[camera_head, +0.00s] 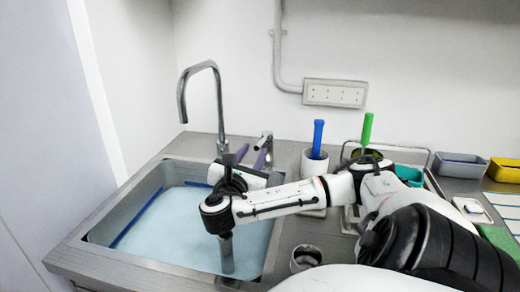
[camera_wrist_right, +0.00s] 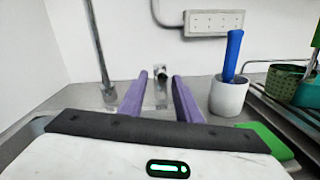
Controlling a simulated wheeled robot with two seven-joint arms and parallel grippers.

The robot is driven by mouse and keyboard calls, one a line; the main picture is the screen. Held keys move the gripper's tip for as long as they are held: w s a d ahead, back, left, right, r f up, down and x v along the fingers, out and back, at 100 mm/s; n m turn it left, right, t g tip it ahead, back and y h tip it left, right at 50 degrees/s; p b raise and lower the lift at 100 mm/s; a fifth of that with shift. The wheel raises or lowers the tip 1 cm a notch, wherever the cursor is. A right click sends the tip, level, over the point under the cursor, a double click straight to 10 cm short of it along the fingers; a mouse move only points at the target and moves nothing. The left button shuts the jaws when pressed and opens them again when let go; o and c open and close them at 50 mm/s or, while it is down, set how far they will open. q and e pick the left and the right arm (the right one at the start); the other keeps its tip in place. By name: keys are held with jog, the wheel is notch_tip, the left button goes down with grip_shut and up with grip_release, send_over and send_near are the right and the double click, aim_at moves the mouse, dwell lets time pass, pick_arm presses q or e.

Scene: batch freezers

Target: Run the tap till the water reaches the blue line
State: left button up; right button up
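The steel sink (camera_head: 96,223) holds pale blue water (camera_head: 185,222). A dark blue line (camera_head: 135,218) runs along its left wall, and the water surface appears close to it; the exact gap is hard to tell. The tall curved tap spout (camera_head: 218,100) stands behind the sink, and I see no stream below its mouth. The tap's small lever post (camera_head: 267,138) stands right of the spout. My right gripper (camera_head: 252,156) has purple fingers set apart. In the right wrist view, the tap lever (camera_wrist_right: 160,88) shows between the open fingers, without visible contact. My left gripper is not in view.
A white holder (camera_head: 314,165) with a blue-handled tool (camera_head: 318,138) stands right of the tap. A green-handled tool (camera_head: 367,129) and a teal bin (camera_head: 409,175) are farther right. A steel cup (camera_head: 305,257) sits by the sink's right edge. A socket strip (camera_head: 335,93) is on the wall.

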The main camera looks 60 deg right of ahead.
aim_at(262, 141)
jog(key=shift+d+f+b, duration=0.15)
jog(key=shift+d+b, duration=0.4)
jog(key=shift+b, duration=0.7)
jog(key=shift+d+f+b, duration=0.15)
jog(key=shift+d+b, duration=0.35)
jog(key=shift+b, duration=0.7)
jog(key=b+x, duration=0.2)
jog(key=x, duration=0.4)
jog(key=shift+a+r, duration=0.1)
jog(key=shift+r, duration=0.05)
jog(key=shift+w+d+r+b, duration=0.1)
jog(key=shift+w+d+b, duration=0.1)
jog(key=shift+d+b, duration=0.3)
jog(key=shift+d, duration=0.1)
grip_shut()
